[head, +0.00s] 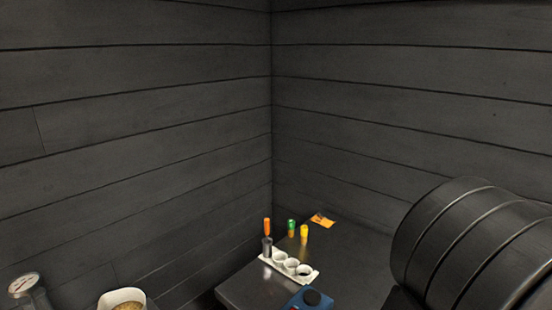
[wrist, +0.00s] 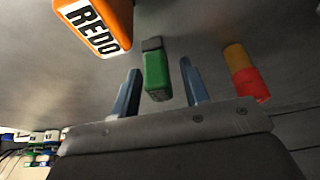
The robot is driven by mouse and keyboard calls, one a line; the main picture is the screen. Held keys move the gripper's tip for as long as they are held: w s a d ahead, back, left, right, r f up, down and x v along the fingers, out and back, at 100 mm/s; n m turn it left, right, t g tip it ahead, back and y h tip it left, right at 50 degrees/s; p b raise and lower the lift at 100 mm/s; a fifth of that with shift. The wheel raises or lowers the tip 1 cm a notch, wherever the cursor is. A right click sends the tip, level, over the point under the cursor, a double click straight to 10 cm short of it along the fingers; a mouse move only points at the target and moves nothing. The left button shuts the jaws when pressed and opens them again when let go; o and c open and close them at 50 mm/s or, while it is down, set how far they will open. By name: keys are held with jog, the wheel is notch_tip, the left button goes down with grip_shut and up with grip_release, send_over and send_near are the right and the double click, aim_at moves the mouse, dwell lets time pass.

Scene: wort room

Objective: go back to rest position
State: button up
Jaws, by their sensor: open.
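My gripper (wrist: 159,66) shows in the wrist view with its two blue fingers spread apart. A green piece with a dark end (wrist: 156,70) appears between the fingers and touches neither in the picture; I cannot tell how far beyond them it is. A green piece, likely the same one, stands on the dark table in the head view (head: 291,228). My gripper's fingers are not visible in the head view.
An orange block marked REDO (wrist: 97,24) and a yellow-and-red piece (wrist: 246,74) flank the green piece. On the dark table (head: 255,291) are a white holed rack (head: 308,279), a blue device (head: 311,299), a yellow piece (head: 304,231) and an orange card (head: 322,220).

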jog(key=v, duration=1.1)
jog(key=x, duration=1.2)
jog(key=shift+s+a+f, duration=0.1)
jog(key=shift+f, duration=0.05)
notch_tip(320, 180, up, 5)
jog(key=shift+s+r, duration=0.1)
jog(key=s+a+r, duration=0.2)
jog(key=s+r, duration=0.5)
jog(key=s, duration=0.4)
jog(key=w+n, duration=0.1)
jog(key=w, duration=0.5)
jog(key=w+a+f+n, duration=0.1)
jog(key=w, duration=0.5)
jog(key=w+a+f+n+y, duration=0.1)
jog(key=w, duration=0.5)
jog(key=shift+w+a+t, duration=0.15)
jog(key=shift+w+t, duration=0.15)
jog(key=shift+w, duration=0.1)
jog(key=w+a+n, duration=0.1)
jog(key=w+a, duration=0.3)
jog(key=w, duration=0.4)
jog(key=w+a+f+n+y, duration=0.1)
jog(key=w+a+n, duration=0.1)
jog(key=w+a, duration=0.2)
jog(key=w, duration=0.3)
jog(key=shift+w+a, duration=0.2)
jog(key=shift+w, duration=0.2)
jog(key=shift+f, duration=0.1)
